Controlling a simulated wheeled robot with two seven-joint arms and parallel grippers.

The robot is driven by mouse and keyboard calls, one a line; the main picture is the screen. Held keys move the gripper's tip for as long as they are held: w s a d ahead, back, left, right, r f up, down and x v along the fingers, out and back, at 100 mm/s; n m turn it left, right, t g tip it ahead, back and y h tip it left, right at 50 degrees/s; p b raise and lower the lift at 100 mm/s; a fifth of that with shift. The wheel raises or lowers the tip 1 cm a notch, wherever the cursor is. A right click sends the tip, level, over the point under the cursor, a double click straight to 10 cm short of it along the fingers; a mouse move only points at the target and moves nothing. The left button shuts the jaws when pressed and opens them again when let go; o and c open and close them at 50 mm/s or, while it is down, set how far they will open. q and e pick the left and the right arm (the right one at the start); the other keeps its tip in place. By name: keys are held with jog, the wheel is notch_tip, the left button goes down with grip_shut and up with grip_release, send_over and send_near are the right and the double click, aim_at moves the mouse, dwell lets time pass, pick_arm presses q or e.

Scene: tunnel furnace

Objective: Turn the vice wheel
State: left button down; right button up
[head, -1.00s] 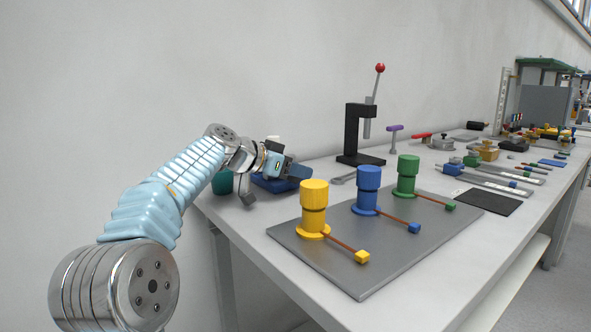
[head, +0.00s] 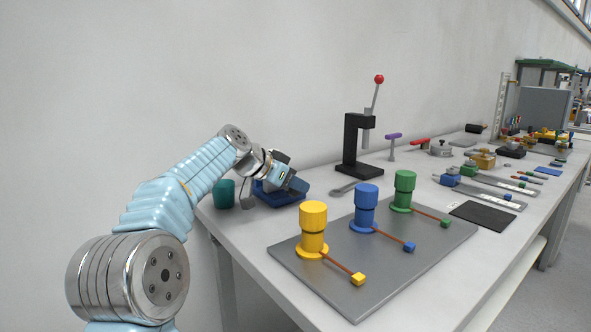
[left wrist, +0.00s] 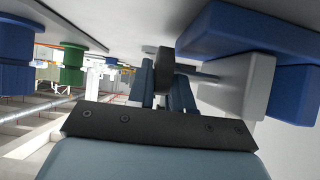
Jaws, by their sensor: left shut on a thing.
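The vice is a blue block (head: 265,199) on the back left corner of the table, partly hidden by my left gripper in the head view. In the left wrist view its blue body (left wrist: 250,35) and light grey jaw (left wrist: 238,85) are at the right, with a thin grey shaft (left wrist: 203,76) reaching to a dark grey wheel (left wrist: 165,68). My left gripper (head: 298,187) is tilted down over the vice. Its fingers (left wrist: 165,85) are shut on the wheel in the left wrist view. The wheel is hidden in the head view. My right gripper is not in view.
A teal cylinder (head: 223,194) stands left of the vice. A grey plate (head: 350,289) with yellow, blue and green cylinders lies in front. A black press (head: 354,145) with a red-knobbed lever and a wrench (head: 346,187) are to the right. The wall is close behind.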

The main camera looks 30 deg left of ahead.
pick_arm(q)
jog(key=shift+w+r+g+y+p, duration=0.15)
jog(key=shift+g+y+p, duration=0.25)
jog(key=shift+g+p, duration=0.4)
jog(key=shift+f+g, duration=0.2)
jog(key=shift+g, duration=0.6)
jog(key=shift+y, duration=0.3)
jog(key=c, duration=1.1)
grip_release()
jog(key=shift+r, duration=0.1)
